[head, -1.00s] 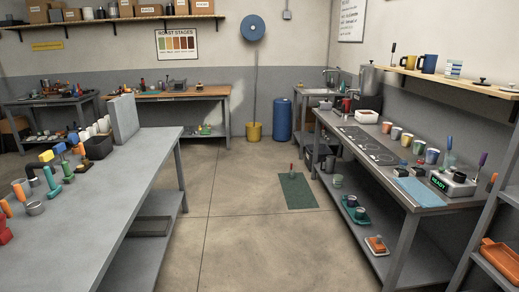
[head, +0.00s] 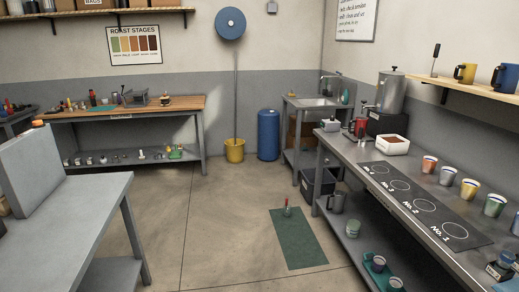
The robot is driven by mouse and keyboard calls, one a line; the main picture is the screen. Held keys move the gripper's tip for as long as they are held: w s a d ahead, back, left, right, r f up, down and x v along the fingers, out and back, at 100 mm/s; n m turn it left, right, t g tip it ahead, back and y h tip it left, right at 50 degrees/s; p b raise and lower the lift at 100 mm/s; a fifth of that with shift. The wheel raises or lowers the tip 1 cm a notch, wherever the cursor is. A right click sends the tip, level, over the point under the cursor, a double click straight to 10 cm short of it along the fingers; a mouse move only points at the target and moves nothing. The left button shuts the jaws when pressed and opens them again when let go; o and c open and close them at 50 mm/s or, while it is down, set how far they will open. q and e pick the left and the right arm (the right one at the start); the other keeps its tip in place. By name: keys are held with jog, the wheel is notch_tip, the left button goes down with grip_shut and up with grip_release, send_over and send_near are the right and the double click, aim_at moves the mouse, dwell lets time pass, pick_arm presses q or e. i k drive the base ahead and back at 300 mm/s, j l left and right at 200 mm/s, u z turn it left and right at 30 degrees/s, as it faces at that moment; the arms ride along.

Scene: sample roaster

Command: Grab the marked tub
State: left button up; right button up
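No tub with a mark that I can make out is clear in the head view. A white square tub (head: 392,146) with brown contents stands on the right counter (head: 350,150). Several paper-cup-like tubs stand in a row along that counter, among them an orange one (head: 429,165), a yellow one (head: 447,176) and a green one (head: 494,205). Any marks on them are too small to read. A black bin (head: 307,187) with a pale label stands on the floor by the counter's far end. Neither of my grippers is in view.
A grey table (head: 85,200) stands at left. A yellow bucket (head: 234,150) and blue barrel (head: 268,135) stand by the back wall. The middle floor is clear.

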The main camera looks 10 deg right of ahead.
aim_at(353, 229)
jog(key=i+l+z, duration=0.2)
jog(key=i, duration=0.4)
jog(key=i+j+z, duration=0.2)
jog(key=i, duration=0.35)
jog(key=i+z, duration=0.25)
jog(key=i, duration=0.35)
jog(key=i+j+z, duration=0.2)
jog(key=i, duration=0.4)
